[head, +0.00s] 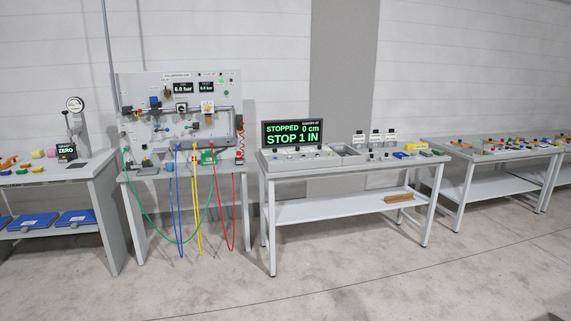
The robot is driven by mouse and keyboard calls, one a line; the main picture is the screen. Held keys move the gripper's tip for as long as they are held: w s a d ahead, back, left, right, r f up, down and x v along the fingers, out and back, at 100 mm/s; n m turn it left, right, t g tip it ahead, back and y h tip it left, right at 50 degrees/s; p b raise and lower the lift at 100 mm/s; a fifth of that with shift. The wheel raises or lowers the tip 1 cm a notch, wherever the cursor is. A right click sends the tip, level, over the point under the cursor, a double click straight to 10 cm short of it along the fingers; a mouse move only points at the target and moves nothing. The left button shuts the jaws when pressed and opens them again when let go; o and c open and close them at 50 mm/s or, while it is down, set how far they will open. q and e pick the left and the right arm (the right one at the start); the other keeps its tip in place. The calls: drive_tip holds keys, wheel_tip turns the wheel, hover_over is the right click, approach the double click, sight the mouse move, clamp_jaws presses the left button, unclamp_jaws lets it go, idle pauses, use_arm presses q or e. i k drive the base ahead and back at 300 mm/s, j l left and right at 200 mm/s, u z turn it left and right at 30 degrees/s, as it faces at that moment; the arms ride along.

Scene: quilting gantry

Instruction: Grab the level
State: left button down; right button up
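No thing can be told for certain as the level at this distance. A small yellow piece (416,146) lies near the right end of the middle table (340,164), beside a small blue piece (401,155). Neither of my grippers is in view.
A display (292,133) reading "STOPPED 0 cm, STOP 1 IN" stands on the middle table's left. A pneumatic panel (180,105) with hanging coloured hoses (179,215) is left of it. Other benches stand at far left (105,190) and right (470,155). The floor in front is clear.

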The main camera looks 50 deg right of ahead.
sight(418, 145)
drive_tip(key=l+z, duration=0.4)
drive_tip(key=i+l+z, duration=0.15)
drive_tip(key=l+z, duration=0.25)
drive_tip(key=i+l+z, duration=0.2)
drive_tip(key=l+z, duration=0.2)
drive_tip(key=i+l+z, duration=0.2)
drive_tip(key=z, duration=0.2)
drive_tip(key=i+l+z, duration=0.65)
drive_tip(key=z, duration=0.15)
drive_tip(key=i+z, duration=0.4)
drive_tip(key=i+l, duration=0.05)
drive_tip(key=i, duration=0.05)
